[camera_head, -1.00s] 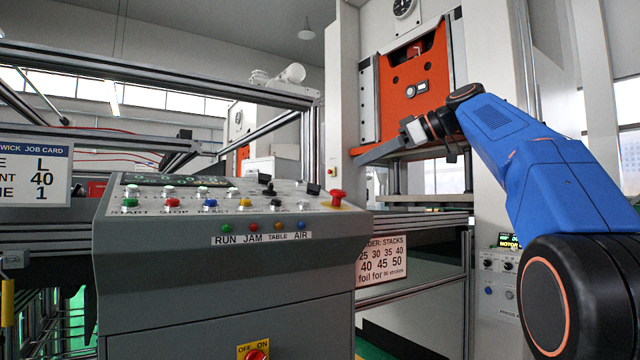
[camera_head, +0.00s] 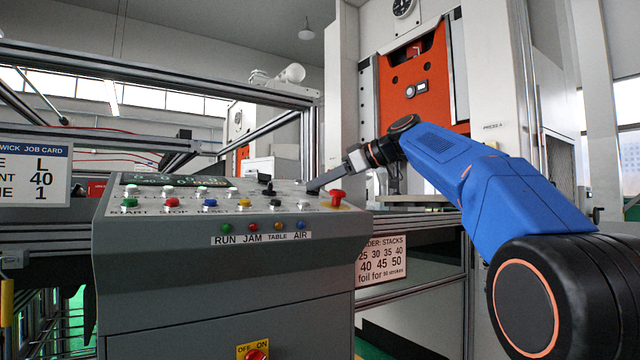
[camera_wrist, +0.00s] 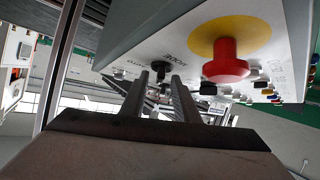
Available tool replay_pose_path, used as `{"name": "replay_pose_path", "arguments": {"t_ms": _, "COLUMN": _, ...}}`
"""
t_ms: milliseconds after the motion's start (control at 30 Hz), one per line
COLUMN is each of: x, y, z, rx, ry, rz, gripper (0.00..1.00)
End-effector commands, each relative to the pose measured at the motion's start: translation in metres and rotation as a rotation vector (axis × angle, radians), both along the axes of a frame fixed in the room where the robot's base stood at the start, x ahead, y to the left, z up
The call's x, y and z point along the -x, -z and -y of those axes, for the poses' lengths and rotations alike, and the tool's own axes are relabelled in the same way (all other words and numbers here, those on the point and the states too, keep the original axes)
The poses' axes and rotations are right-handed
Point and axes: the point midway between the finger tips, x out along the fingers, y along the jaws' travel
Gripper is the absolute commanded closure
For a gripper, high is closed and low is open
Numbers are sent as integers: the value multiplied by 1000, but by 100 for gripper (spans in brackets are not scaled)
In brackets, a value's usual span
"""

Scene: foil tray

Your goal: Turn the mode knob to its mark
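The grey control console (camera_head: 225,270) stands at the centre left of the head view. In the wrist view a black knob (camera_wrist: 158,67) stands on the panel by a label reading MODE, seen beyond and between the fingertips. I cannot tell whether the fingers touch it; no mark on it is readable. My gripper (camera_head: 314,186) reaches from the right to the panel's back right corner, left of and behind the red mushroom button (camera_head: 336,196). In the wrist view my gripper (camera_wrist: 158,76) has its two fingers apart, with nothing clearly held.
The red button on its yellow disc (camera_wrist: 222,62) stands close to the right finger in the wrist view. Several coloured buttons (camera_head: 212,203) and black knobs (camera_head: 265,179) share the panel. The orange press front (camera_head: 415,95) is behind. A job card (camera_head: 35,172) hangs at left.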

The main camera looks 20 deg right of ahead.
Motion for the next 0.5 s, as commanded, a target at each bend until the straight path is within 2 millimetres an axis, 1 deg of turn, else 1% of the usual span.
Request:
{"name": "replay_pose_path", "arguments": {"t_ms": 100, "x": -3, "y": 2, "z": -3, "rx": 0, "ry": -1, "rz": 0, "gripper": 72}}
{"name": "replay_pose_path", "arguments": {"t_ms": 367, "x": -3, "y": 2, "z": -3, "rx": 0, "ry": 0, "rz": 0, "gripper": 72}}
{"name": "replay_pose_path", "arguments": {"t_ms": 400, "x": -3, "y": 2, "z": -3, "rx": 0, "ry": 0, "rz": 0, "gripper": 81}}
{"name": "replay_pose_path", "arguments": {"t_ms": 467, "x": -3, "y": 2, "z": -3, "rx": 0, "ry": 0, "rz": 0, "gripper": 96}}
{"name": "replay_pose_path", "arguments": {"t_ms": 500, "x": -3, "y": 2, "z": -3, "rx": 0, "ry": 0, "rz": 0, "gripper": 100}}
